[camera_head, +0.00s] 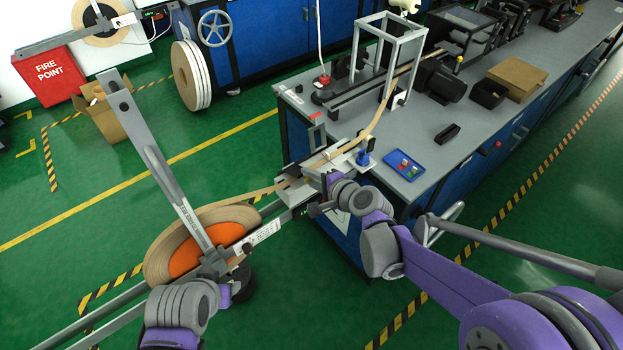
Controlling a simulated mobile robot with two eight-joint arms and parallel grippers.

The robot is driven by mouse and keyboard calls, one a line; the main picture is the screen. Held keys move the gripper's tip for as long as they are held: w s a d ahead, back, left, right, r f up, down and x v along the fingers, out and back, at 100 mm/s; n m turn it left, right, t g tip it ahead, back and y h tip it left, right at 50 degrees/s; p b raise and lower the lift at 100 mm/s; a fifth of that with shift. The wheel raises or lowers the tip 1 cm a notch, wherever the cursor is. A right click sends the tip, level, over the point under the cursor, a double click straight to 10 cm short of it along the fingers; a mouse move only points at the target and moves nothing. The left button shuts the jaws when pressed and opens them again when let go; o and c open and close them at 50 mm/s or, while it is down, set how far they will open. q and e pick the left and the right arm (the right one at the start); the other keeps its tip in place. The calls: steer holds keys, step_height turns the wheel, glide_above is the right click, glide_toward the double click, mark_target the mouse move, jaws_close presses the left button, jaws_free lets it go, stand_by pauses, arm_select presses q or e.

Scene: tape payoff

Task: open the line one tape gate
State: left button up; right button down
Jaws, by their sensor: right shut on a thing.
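The payoff reel (158,262) of tan tape with an orange core (190,257) lies at lower left. Its tape (240,197) runs right into a metal guide assembly (338,161) at the bench corner, with a blue knob (363,159) beside it. My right gripper (318,204) is at the front of this assembly, shut on a small part that its own wrist mostly hides. I cannot tell which part is the gate. My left gripper (216,265) is by the reel, at the lower end of a long grey bar (155,155); its fingers are not clear.
The grey bench (455,145) carries a white frame (388,50), a blue tray (405,165) and a cardboard box (517,78). A red fire point box (50,77) and an open carton (103,113) stand at left.

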mark_target(297, 170)
steer(key=w+r+g+h, duration=0.1)
steer(key=w+a+r+g+h+p, duration=0.1)
steer(key=r+g, duration=0.1)
steer(key=w+a+r+g+h+p, duration=0.1)
steer(key=shift+r+g, duration=0.25)
steer(key=shift+g, duration=0.05)
steer(key=shift+w+a+r+g+h+p, duration=0.3)
steer(key=shift+w+a+r+g+h, duration=0.1)
steer(key=shift+w+a+g+h, duration=0.25)
steer(key=shift+w+r, duration=0.1)
steer(key=shift+w, duration=0.05)
steer(key=shift+w+a+r, duration=0.3)
steer(key=shift+w+a, duration=0.2)
steer(key=shift+w, duration=0.2)
arm_select(q)
steer(key=shift+w+a+r, duration=0.1)
steer(key=shift+w+r, duration=0.35)
steer(key=shift+r, duration=0.35)
steer(key=shift+w+a+r, duration=0.1)
steer(key=shift+w+r, duration=0.35)
steer(key=shift+r, duration=0.3)
steer(key=shift+w+a+r, duration=0.1)
steer(key=shift+w+r, duration=0.35)
steer(key=shift+r, duration=0.35)
arm_select(e)
steer(key=shift+w+a+r, duration=0.1)
steer(key=shift+w+a, duration=0.5)
steer(key=shift+w, duration=0.05)
